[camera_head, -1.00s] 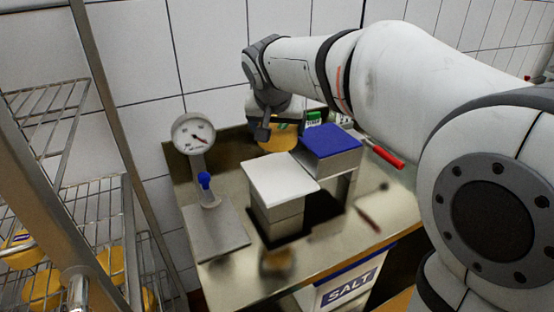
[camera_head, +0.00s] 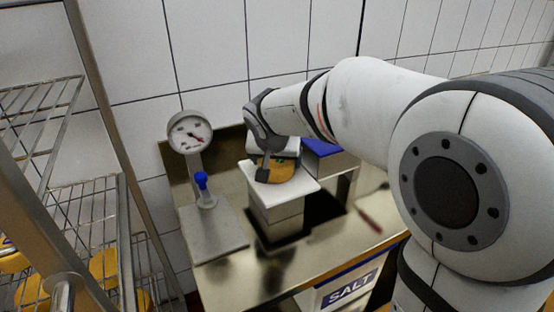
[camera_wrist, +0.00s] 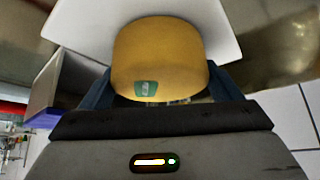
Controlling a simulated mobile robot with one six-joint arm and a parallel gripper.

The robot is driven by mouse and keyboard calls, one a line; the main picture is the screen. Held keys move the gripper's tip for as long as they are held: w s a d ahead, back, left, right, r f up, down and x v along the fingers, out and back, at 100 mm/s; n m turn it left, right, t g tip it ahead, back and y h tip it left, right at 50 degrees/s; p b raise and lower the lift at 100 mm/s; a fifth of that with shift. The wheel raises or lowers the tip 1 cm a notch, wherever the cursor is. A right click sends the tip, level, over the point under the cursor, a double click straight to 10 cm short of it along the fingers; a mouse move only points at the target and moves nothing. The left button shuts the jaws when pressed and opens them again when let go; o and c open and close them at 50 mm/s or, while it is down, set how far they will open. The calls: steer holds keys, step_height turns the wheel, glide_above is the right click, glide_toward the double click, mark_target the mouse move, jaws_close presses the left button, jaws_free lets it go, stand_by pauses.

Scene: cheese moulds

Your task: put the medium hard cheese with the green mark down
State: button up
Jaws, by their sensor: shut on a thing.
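The cheese is a round yellow wheel (camera_wrist: 160,55) with a green mark (camera_wrist: 145,88) on its side, seen in the wrist view. My gripper (camera_head: 270,173) is shut on it, with a finger on each side in the wrist view. In the head view the cheese (camera_head: 280,170) is partly hidden by my gripper. It is over the white top of a square block (camera_head: 303,192). I cannot tell whether the cheese touches that top.
A dial gauge (camera_head: 189,132) and a flat metal plate (camera_head: 212,236) with a blue knob stand to the left. A blue-topped block (camera_head: 321,148) is right behind. A wire rack (camera_head: 85,215) with yellow cheeses is at far left. A SALT box (camera_head: 347,287) is below the table.

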steer(key=shift+r, duration=0.1)
steer(key=o, duration=0.8)
